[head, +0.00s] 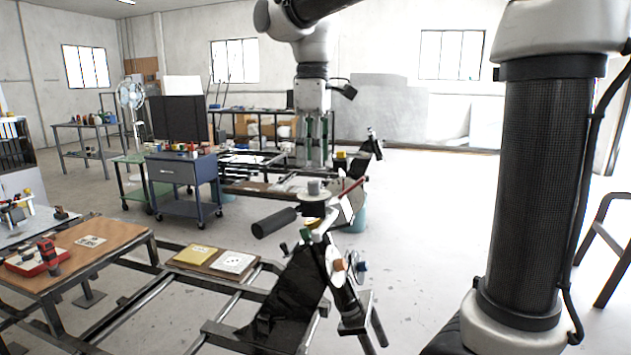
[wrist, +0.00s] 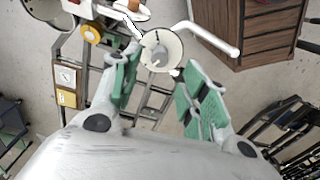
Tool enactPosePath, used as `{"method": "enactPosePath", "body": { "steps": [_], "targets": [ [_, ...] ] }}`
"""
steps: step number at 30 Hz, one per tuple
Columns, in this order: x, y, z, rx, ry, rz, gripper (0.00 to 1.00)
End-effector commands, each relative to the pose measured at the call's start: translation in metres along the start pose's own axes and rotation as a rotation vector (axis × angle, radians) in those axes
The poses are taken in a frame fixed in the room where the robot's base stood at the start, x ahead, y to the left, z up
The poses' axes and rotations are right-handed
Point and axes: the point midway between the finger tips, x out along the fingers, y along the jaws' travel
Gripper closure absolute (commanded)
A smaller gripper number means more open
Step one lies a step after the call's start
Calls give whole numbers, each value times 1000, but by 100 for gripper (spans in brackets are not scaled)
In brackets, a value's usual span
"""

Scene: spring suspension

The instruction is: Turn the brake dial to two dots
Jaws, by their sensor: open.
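A round white dial plate (wrist: 176,46) with a grey knob (wrist: 158,56) in its middle shows in the wrist view, just beyond and between my fingertips. A few dark marks lie on the plate, too small to read as dots. In the head view a grey knob (head: 314,187) stands on top of the central stand, below my gripper (head: 314,160). I take this to be the brake dial. In the wrist view my gripper (wrist: 157,78) is open, its green-padded fingers apart with nothing between them.
A white bent lever (wrist: 212,38) reaches right from beside the dial plate. A yellow knob (wrist: 92,34) sits left of it. A black cylinder (head: 273,223) and an orange knob (head: 338,265) are on the stand.

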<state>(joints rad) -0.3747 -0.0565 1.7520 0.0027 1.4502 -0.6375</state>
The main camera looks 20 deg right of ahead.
Motion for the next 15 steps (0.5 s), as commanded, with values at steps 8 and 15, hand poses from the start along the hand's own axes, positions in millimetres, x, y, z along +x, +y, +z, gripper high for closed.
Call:
{"method": "enactPosePath", "body": {
  "steps": [8,15],
  "targets": [
    [46,0,1,3,-1,-1,56],
    [62,0,1,4,2,1,56]
  ]
}}
